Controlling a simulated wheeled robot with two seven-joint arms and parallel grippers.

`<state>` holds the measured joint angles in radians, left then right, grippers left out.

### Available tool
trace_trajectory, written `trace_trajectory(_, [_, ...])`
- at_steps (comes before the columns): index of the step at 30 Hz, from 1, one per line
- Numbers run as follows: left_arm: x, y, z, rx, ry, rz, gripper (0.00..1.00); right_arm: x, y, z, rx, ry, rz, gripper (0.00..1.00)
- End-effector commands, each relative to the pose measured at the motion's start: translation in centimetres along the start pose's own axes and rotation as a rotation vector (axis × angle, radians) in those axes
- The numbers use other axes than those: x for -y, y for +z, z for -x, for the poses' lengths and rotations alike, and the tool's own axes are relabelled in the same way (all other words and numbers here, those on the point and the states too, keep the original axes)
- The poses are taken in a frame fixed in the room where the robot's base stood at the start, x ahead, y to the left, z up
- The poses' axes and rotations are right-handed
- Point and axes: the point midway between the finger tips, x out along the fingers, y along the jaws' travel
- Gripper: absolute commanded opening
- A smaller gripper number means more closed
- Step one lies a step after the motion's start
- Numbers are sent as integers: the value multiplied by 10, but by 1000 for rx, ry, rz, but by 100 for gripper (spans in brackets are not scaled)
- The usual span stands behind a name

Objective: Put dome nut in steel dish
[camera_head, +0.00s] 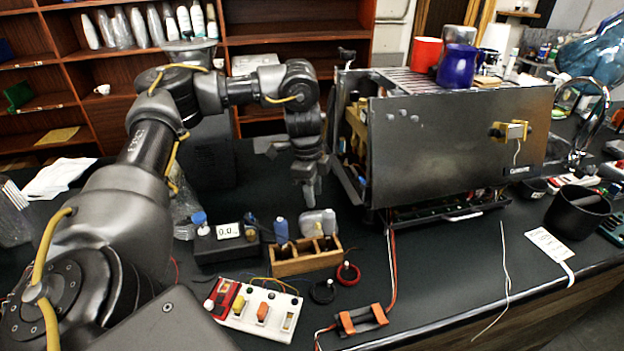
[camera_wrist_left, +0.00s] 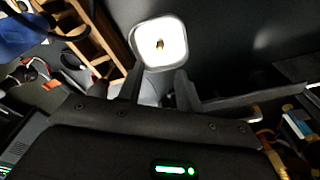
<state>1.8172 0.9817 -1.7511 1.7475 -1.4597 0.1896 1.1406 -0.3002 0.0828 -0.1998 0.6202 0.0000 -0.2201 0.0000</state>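The steel dish (camera_wrist_left: 144,62) is a small, pale, rounded-square dish just beyond the left fingertips in the left wrist view. A small brass-coloured piece that looks like the dome nut (camera_wrist_left: 160,45) shows inside it, near the middle. My left gripper (camera_head: 310,194) points down above and behind the dish. Its two fingers (camera_wrist_left: 158,82) are apart, with nothing seen held between them. My right gripper is not in view.
A wooden box (camera_head: 304,265) with blue-handled tools stands in front of the dish. A black meter (camera_head: 226,243) is to its left. The steel brewer (camera_head: 455,135) stands close on the right. A switch board (camera_head: 256,309) and a battery holder (camera_head: 361,319) lie nearer the front.

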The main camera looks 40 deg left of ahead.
Motion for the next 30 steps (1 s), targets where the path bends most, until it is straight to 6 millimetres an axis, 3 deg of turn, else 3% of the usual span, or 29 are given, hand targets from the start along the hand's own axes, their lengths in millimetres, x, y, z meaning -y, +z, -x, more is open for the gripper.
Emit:
trace_trajectory(3, [0, 0, 18, 0, -3, -1, 35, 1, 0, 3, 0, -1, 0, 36])
trace_trajectory(7, [0, 0, 27, 0, 0, 0, 35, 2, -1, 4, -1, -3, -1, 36])
trace_trajectory(26, [0, 0, 31, 0, 1, -1, 35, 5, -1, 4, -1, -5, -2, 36])
trace_trajectory(30, [0, -2, 41, 0, 0, -1, 35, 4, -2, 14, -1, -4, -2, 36])
